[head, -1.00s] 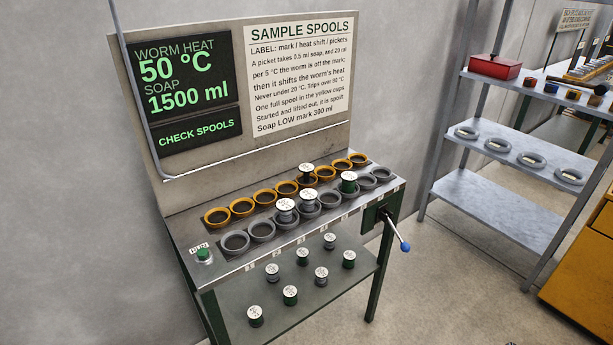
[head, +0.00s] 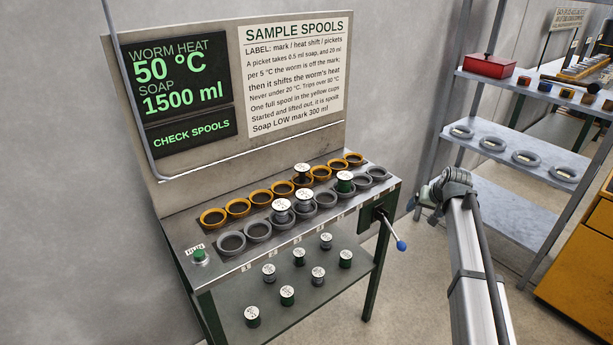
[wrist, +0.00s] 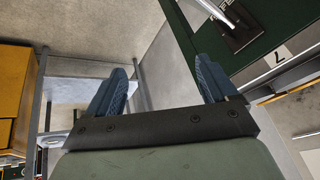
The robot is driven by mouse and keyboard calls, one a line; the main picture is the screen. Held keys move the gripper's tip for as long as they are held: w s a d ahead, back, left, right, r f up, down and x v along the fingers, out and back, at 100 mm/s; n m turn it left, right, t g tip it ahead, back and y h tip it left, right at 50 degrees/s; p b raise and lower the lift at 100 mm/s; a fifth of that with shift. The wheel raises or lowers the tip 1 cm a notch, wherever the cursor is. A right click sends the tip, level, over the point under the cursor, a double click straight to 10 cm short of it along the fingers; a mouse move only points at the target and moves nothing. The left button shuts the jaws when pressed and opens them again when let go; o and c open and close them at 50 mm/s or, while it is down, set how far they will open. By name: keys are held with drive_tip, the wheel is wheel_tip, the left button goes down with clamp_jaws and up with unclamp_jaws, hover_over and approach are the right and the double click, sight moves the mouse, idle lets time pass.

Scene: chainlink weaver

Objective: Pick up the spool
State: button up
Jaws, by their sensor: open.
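Several white-topped spools stand on the stand. On the top, one spool (head: 302,173) is at the yellow cups. Two grey-bodied spools (head: 282,210) (head: 304,199) and a green-bodied spool (head: 344,182) are in grey cups. More spools (head: 287,295) stand upright on the lower shelf; their labels are too small to read. Which spool the task means cannot be told. My gripper (wrist: 161,78) shows in the wrist view with its two blue fingers wide apart and nothing between them. In the head view my arm's end is right of the stand, apart from every spool.
A lever with a blue knob (head: 401,246) sticks out from the stand's right end, between the spools and my arm. A green button (head: 199,255) is at the front left. A metal rack (head: 520,225) with rings and a red box (head: 490,66) stands at right.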

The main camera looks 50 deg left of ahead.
drive_tip(key=s+a+r+n, duration=0.1)
drive_tip(key=s+a+r, duration=0.1)
drive_tip(key=a+r, duration=0.1)
drive_tip(key=s+a+r+n, duration=0.1)
drive_tip(key=s+a+r, duration=0.2)
drive_tip(key=a, duration=0.3)
drive_tip(key=s+a+r+n, duration=0.1)
drive_tip(key=s+a+r, duration=0.1)
drive_tip(key=a+r, duration=0.2)
drive_tip(key=shift+s+a+r+g+y, duration=0.2)
drive_tip(key=shift+a+r+g+y, duration=0.15)
drive_tip(key=shift+a, duration=0.25)
drive_tip(key=s+a+r+n, duration=0.1)
drive_tip(key=s+a+r, duration=0.1)
drive_tip(key=s+a, duration=0.1)
drive_tip(key=s+a+r+n, duration=0.1)
drive_tip(key=s+a+r, duration=0.1)
drive_tip(key=s+a, duration=0.1)
drive_tip(key=s+a+r+n+g, duration=0.1)
drive_tip(key=s+a+r, duration=0.1)
drive_tip(key=s+a, duration=0.1)
drive_tip(key=shift+s, duration=0.25)
drive_tip(key=n+h, duration=0.1)
drive_tip(key=n, duration=0.1)
approach(303, 168)
drive_tip(key=v, duration=0.3)
drive_tip(key=x, duration=1.3)
drive_tip(key=shift+a+f, duration=0.1)
drive_tip(key=shift+f, duration=0.15)
drive_tip(key=shift+c, duration=0.4)
